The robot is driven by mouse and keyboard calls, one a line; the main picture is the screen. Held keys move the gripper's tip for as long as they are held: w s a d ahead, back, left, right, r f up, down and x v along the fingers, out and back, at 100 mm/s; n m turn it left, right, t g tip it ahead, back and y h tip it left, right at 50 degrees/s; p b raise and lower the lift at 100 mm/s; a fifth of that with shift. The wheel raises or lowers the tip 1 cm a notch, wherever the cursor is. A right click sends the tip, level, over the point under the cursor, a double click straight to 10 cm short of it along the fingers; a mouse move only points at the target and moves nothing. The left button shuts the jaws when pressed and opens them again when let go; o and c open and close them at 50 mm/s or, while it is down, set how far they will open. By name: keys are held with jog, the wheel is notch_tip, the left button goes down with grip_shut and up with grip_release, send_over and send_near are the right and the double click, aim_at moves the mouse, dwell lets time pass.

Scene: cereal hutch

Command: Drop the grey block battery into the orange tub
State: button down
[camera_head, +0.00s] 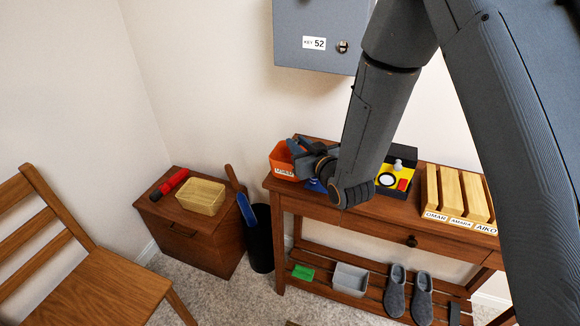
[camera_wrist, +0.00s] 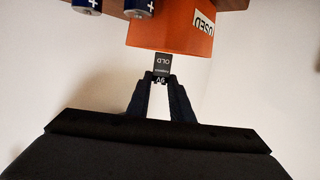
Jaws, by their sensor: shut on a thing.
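My gripper (camera_wrist: 161,82) is shut on the small grey block battery (camera_wrist: 162,66), whose label reads upside down as OLD. The battery is not clear in that view.
Blue batteries (camera_wrist: 138,7) lie beside the tub. A black and yellow box (camera_head: 398,165) and a slotted wooden rack (camera_head: 460,192) stand farther right on the table (camera_head: 350,212). A grey key cabinet (camera_head: 315,30) hangs above. A low cabinet (camera_head: 190,235) stands left.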

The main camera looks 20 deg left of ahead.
jog(key=shift+f+b, duration=0.3)
jog(key=shift+f, duration=0.55)
jog(key=c, duration=1.5)
grip_release()
jog(key=shift+s+d, duration=0.1)
jog(key=b+v, duration=0.1)
jog(key=v, duration=0.6)
jog(key=shift+s+d+b, duration=0.2)
jog(key=shift+b, duration=0.15)
